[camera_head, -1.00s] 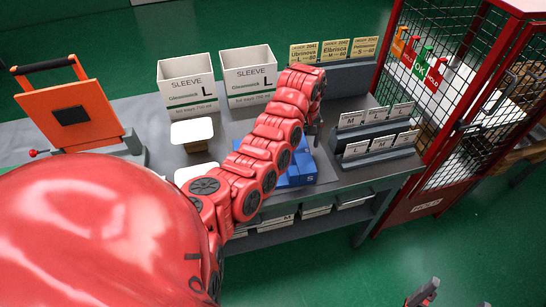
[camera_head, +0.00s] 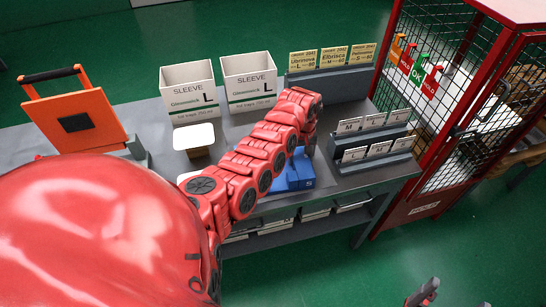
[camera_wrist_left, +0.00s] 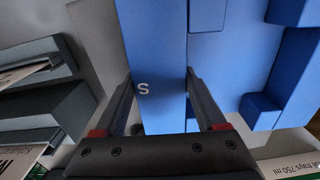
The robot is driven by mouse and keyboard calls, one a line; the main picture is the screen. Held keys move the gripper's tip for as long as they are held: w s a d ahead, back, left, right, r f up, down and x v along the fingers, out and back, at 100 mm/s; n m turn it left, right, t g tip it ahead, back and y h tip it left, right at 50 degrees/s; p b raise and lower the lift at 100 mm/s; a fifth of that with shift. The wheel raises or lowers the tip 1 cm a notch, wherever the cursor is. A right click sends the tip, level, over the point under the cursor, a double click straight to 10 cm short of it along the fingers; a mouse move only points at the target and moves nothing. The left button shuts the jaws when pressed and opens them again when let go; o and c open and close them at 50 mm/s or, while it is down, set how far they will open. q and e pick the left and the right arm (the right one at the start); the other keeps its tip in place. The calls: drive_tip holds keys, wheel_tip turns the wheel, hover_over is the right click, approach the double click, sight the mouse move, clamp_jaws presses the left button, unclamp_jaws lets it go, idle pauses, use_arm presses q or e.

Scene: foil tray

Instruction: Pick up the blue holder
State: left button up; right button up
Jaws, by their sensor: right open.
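The blue holder (camera_head: 295,178), marked S, lies on the grey table, partly hidden behind my left arm in the head view. In the left wrist view it (camera_wrist_left: 155,50) fills the middle, with stepped blue blocks to the right. My left gripper (camera_wrist_left: 160,76) has one finger on each side of the S-marked block, with the tips close to its edges. I cannot tell whether they press on it. In the head view my left gripper (camera_head: 308,145) is down at the holder. My right gripper (camera_head: 460,293) is open and empty at the bottom right, away from the table.
Grey racks with white M and L cards (camera_head: 372,140) stand close to the right of the holder. Two white sleeve boxes (camera_head: 249,84) and a rack with yellow order cards (camera_head: 330,82) stand behind. A red mesh cage (camera_head: 455,120) is at the right.

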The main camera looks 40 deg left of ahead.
use_arm(q)
clamp_jaws()
idle(0.3)
